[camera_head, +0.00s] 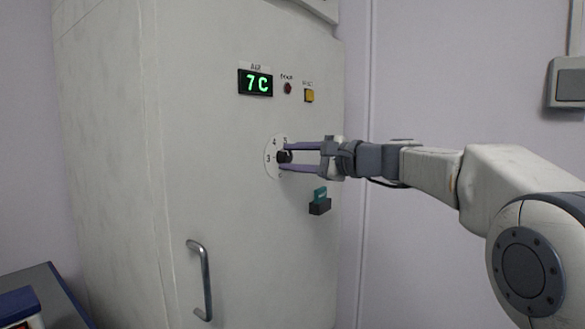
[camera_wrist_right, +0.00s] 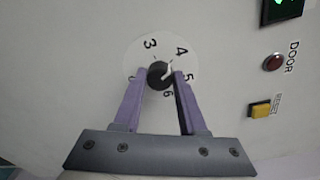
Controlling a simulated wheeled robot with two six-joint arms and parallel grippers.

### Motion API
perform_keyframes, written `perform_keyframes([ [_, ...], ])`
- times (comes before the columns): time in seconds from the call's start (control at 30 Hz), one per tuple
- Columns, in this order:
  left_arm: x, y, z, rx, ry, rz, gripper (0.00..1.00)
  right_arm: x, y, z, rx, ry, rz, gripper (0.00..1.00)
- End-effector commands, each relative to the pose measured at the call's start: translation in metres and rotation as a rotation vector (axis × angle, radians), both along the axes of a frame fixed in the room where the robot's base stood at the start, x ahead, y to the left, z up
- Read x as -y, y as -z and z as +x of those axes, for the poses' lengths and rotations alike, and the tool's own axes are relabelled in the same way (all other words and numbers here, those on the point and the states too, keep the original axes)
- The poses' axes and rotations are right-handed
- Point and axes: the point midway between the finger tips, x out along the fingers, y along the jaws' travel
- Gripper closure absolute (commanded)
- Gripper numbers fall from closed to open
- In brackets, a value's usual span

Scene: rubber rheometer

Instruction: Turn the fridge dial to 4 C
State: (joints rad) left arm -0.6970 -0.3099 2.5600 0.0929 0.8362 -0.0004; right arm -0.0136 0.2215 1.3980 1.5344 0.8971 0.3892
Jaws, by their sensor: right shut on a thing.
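The fridge (camera_head: 240,210) is a tall pale cabinet, and its green display (camera_head: 256,83) reads 7 C. The dial is a black knob (camera_head: 284,157) on a white numbered disc (camera_head: 270,163) on the fridge front. In the right wrist view the knob (camera_wrist_right: 160,75) has a pale pointer mark toward the upper right, near the 4 on the disc (camera_wrist_right: 135,62). My right gripper (camera_head: 287,157) has its purple fingers on both sides of the knob, shut on it; the fingers (camera_wrist_right: 160,80) also show in the wrist view. My left gripper is not in view.
A red door light (camera_head: 287,88) and a yellow button (camera_head: 309,96) sit above the dial. A small dark holder with a teal item (camera_head: 320,201) is below it. A metal handle (camera_head: 203,280) is lower left. A dark-topped table (camera_head: 45,290) stands at the left.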

Motion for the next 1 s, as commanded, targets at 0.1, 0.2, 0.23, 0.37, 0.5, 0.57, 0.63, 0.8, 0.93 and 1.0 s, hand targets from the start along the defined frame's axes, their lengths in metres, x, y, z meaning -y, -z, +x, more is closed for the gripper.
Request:
perform_keyframes([
  [0.1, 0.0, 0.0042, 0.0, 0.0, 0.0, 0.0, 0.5, 0.0014, -0.0007, 0.0012, 0.02, 0.007, -0.011, 1.0],
  [0.2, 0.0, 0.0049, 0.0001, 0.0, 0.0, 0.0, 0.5, 0.0014, -0.0013, 0.0013, 0.028, 0.006, -0.017, 1.0],
  [0.23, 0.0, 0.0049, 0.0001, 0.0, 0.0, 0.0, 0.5, 0.0014, -0.0014, 0.0013, 0.029, 0.006, -0.017, 1.0],
  [0.37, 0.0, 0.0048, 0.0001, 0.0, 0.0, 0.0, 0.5, 0.0014, -0.0017, 0.0013, 0.03, 0.007, -0.019, 1.0],
  [0.5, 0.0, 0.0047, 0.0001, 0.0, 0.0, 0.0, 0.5, 0.0015, -0.0018, 0.0014, 0.03, 0.008, -0.017, 1.0],
  [0.57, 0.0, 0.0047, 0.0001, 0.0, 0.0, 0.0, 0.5, 0.0015, -0.0018, 0.0014, 0.03, 0.008, -0.017, 1.0],
  [0.63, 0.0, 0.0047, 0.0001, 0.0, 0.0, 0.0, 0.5, 0.0015, -0.0017, 0.0013, 0.03, 0.007, -0.018, 0.4],
  [0.8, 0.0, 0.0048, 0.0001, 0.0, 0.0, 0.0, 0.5, 0.001, -0.0009, 0.0008, 0.028, 0.005, -0.018, 0.29],
  [0.93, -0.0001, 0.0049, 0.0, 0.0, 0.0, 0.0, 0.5, 0.0009, -0.0006, 0.0006, 0.028, 0.003, -0.019, 0.29],
  [1.0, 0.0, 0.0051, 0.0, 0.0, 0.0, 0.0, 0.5, 0.0022, -0.0006, -0.0003, 0.028, 0.003, -0.019, 0.29],
])
